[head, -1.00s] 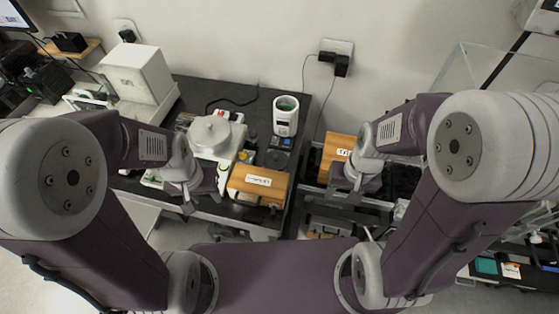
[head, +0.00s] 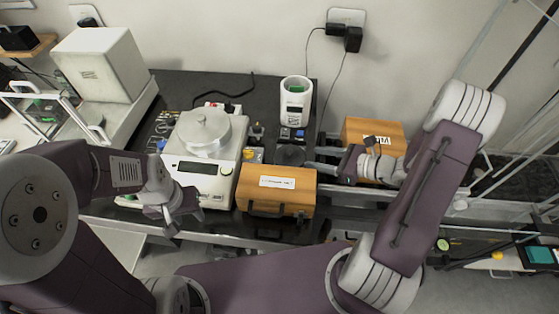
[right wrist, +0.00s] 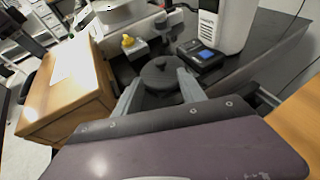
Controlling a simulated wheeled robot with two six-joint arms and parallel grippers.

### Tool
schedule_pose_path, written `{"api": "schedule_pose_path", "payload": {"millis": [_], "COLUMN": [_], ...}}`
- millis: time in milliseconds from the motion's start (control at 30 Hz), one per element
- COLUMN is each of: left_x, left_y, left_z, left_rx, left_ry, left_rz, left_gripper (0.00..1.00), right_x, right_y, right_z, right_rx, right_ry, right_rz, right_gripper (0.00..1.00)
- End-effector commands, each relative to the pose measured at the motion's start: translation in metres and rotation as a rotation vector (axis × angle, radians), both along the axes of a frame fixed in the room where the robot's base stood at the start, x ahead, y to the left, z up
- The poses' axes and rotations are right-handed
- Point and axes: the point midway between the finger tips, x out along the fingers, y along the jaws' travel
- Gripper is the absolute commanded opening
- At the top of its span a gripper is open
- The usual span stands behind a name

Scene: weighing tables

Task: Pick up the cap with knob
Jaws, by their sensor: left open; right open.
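The cap with knob (right wrist: 160,76) is dark grey and round with a small raised knob. It sits on the black table, and in the head view it shows (head: 290,155) behind the wooden box. My right gripper (head: 308,161) reaches in from the right at the cap. In the right wrist view its open fingers (right wrist: 160,88) stand on either side of the cap; I cannot tell whether they touch it. My left gripper (head: 172,218) is open and empty in front of the balance, away from the cap.
A second wooden box (head: 360,132) is to the right. A yellow-topped item (right wrist: 128,42) is close by.

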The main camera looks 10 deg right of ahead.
Motion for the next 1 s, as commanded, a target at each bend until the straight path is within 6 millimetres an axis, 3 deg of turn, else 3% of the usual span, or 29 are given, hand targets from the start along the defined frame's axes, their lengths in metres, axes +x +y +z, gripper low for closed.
{"api": "schedule_pose_path", "payload": {"millis": [300,500,733,1000], "left_x": [0.000,0.000,0.000,0.000], "left_y": [0.000,0.000,0.000,0.000], "left_z": [0.000,0.000,0.000,0.000], "left_rx": [0.000,0.000,0.000,0.000], "left_ry": [0.000,0.000,0.000,0.000], "left_rz": [0.000,0.000,0.000,0.000], "left_gripper": [0.44,0.44,0.44,0.44], "right_x": [0.019,0.025,0.050,0.055], "right_y": [0.026,0.033,0.061,0.065], "right_z": [-0.012,-0.015,-0.029,-0.031], "right_rx": [0.002,0.000,-0.001,-0.002], "right_ry": [0.002,0.002,0.002,0.001], "right_rz": [0.006,0.006,0.008,0.004], "right_gripper": [0.48,0.48,0.48,0.48]}}
